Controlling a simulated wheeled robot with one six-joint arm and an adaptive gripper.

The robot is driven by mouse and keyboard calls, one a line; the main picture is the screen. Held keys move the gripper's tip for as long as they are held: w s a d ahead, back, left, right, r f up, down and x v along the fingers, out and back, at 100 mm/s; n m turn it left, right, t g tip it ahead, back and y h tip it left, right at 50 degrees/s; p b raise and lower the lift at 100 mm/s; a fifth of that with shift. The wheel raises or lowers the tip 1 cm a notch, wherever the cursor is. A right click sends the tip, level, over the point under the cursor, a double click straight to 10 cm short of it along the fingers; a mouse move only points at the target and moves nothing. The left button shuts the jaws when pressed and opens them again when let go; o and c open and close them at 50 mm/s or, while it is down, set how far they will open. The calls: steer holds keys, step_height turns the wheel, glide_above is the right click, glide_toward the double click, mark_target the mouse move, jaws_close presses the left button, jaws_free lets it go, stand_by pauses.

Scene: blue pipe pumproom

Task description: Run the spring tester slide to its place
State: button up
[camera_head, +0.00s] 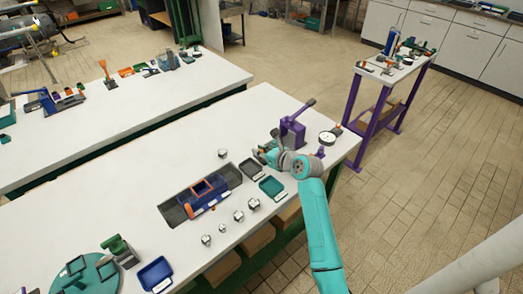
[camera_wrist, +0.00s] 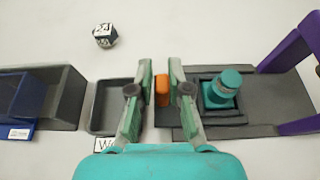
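The spring tester has a purple frame (camera_head: 291,130) with a lever, near the far right end of the bench; part of its purple frame (camera_wrist: 292,45) shows at the right of the wrist view. Its grey slide (camera_wrist: 205,115) carries a square holder with a teal round-topped part (camera_wrist: 222,88). A small orange grip (camera_wrist: 162,88) stands at the slide's left end. My gripper (camera_wrist: 161,64) has its fingers apart, one on each side of the orange grip, with narrow gaps showing. In the head view, my gripper (camera_head: 264,155) is at the tester's front left and partly hides the slide.
A grey tray (camera_wrist: 104,112) lies just left of my fingers. A teal tray (camera_head: 271,187), a blue bin with orange edges (camera_head: 206,192) and several marked cubes (camera_head: 239,216) lie along the bench. A round dial (camera_head: 327,138) stands right of the tester.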

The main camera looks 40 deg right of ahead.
steer(key=o, duration=0.3)
steer(key=shift+a, duration=0.25)
steer(key=shift+s+d, duration=0.1)
steer(key=shift+s+r, duration=0.1)
steer(key=shift+s, duration=0.2)
steer(key=v, duration=1.1)
steer(key=shift+r, duration=0.1)
